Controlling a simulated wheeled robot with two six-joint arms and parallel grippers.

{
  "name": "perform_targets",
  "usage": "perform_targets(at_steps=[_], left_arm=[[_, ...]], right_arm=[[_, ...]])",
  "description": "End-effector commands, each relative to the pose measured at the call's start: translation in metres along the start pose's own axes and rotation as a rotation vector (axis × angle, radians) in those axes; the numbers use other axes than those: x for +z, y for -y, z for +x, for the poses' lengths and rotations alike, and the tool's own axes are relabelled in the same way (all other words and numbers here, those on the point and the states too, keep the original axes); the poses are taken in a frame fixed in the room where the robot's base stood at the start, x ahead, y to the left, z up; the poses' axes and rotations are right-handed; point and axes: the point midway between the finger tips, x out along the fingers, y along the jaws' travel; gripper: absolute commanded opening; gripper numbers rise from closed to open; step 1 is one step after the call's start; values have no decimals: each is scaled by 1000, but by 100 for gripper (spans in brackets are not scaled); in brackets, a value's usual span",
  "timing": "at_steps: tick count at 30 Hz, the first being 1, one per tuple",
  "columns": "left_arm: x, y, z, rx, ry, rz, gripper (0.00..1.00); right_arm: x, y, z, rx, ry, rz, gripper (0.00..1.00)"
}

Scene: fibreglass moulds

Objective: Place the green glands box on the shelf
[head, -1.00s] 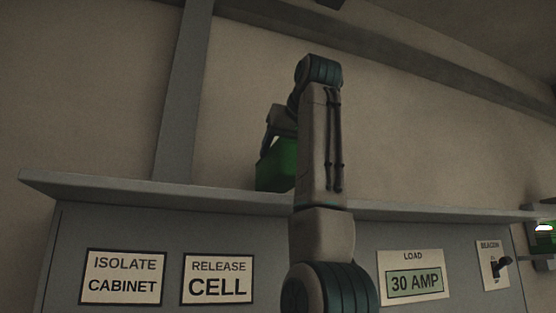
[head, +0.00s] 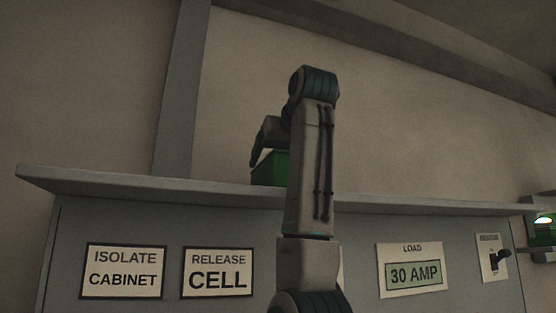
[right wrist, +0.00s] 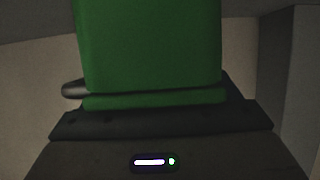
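The green box (head: 268,170) is behind the front edge of the grey shelf (head: 110,183), left of my right forearm in the head view. The forearm hides its right side, and the shelf edge seems to cut off its bottom, so I cannot tell whether it touches the shelf. My right gripper (head: 259,150) reaches down to the box from above, one dark finger at its upper left. My left gripper is not in view.
Below the shelf is a grey panel with signs ISOLATE CABINET (head: 123,271), RELEASE CELL (head: 218,272), a 30 AMP load plate (head: 410,270) and a switch (head: 498,259). A grey post (head: 181,90) rises behind the shelf at left. The shelf top looks clear either side.

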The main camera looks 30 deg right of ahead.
Motion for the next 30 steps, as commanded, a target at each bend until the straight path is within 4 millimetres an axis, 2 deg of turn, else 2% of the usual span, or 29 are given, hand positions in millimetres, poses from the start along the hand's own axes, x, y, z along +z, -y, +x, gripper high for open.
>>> perform_targets(at_steps=[11, 17, 21, 30], left_arm=[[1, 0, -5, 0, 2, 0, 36], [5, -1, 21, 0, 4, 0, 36], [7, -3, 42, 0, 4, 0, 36], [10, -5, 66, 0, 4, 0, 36]], right_arm=[[-4, 0, -2, 0, 0, 0, 85], [2, 0, -14, -1, -2, 1, 85], [4, 0, -32, -2, -2, 0, 85], [0, 0, -86, -1, -2, 0, 85]])
